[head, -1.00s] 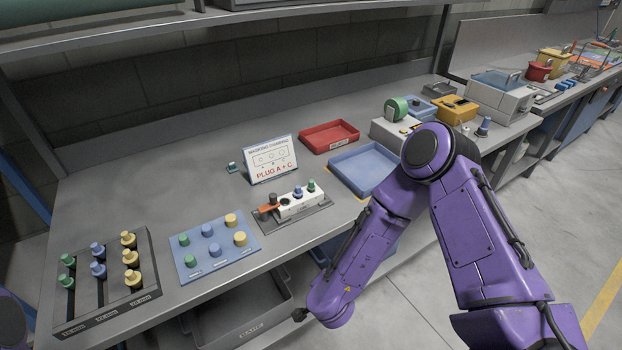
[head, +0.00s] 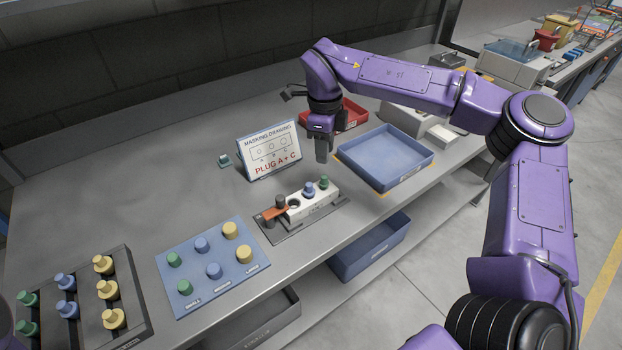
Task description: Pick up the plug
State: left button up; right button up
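Plugs stand in several places. A white block (head: 322,205) in a dark fixture holds a blue plug (head: 308,189) and a green plug (head: 323,183); a dark open hole (head: 293,204) shows at its left part. A blue board (head: 195,265) carries green, blue and yellow plugs, and a dark rack (head: 133,337) at lower left holds more in rows. A card (head: 268,150) reads "PLUG A + C". My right gripper (head: 322,158) points down above the bench, behind the block and apart from it. Its finger gap cannot be made out; no plug shows in it. My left gripper is out of view.
An orange clamp with a dark knob (head: 281,203) sits at the block's left end. A blue tray (head: 385,158) lies right of my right gripper and a red tray (head: 349,115) behind it. Free bench top lies left of the card.

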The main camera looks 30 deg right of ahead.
aim_at(324, 176)
jog(key=f, duration=0.1)
jog(key=s+f+p, duration=0.1)
jog(key=f, duration=0.1)
jog(key=shift+f, duration=0.2)
jog(key=f, duration=0.1)
jog(key=f+p, duration=0.1)
jog(key=f, duration=0.3)
jog(key=shift+w+f, duration=0.2)
jog(key=shift+w, duration=0.05)
jog(key=shift+f, duration=0.3)
grip_shut()
